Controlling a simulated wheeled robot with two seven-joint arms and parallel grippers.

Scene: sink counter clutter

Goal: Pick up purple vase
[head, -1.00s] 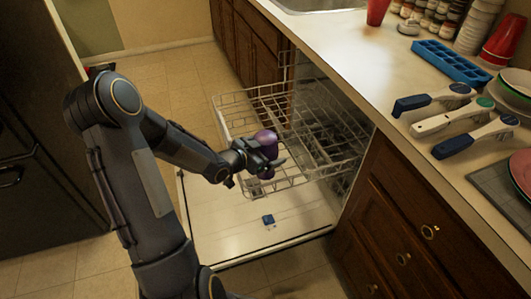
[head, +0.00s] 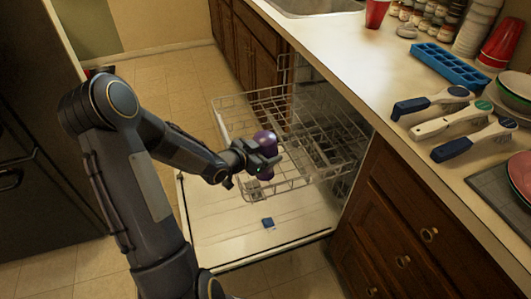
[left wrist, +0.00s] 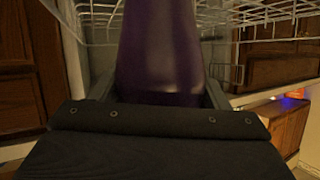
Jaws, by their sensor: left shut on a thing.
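The purple vase (head: 266,142) is at the pulled-out dishwasher rack in the head view. My left gripper (head: 264,165) is shut on it, and its fingers hide part of the vase's middle. In the left wrist view the vase (left wrist: 160,50) stands between the two fingers (left wrist: 160,98) and fills the middle of the picture. It looks roughly upright. I cannot tell whether its base touches the rack. My right gripper is not in view.
The wire rack (head: 235,100) surrounds the gripper, above the open dishwasher door (head: 225,235). A small blue item (head: 267,222) lies on the door. The counter (head: 345,50) at right holds brushes, a blue tray (head: 450,66), cups and bowls.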

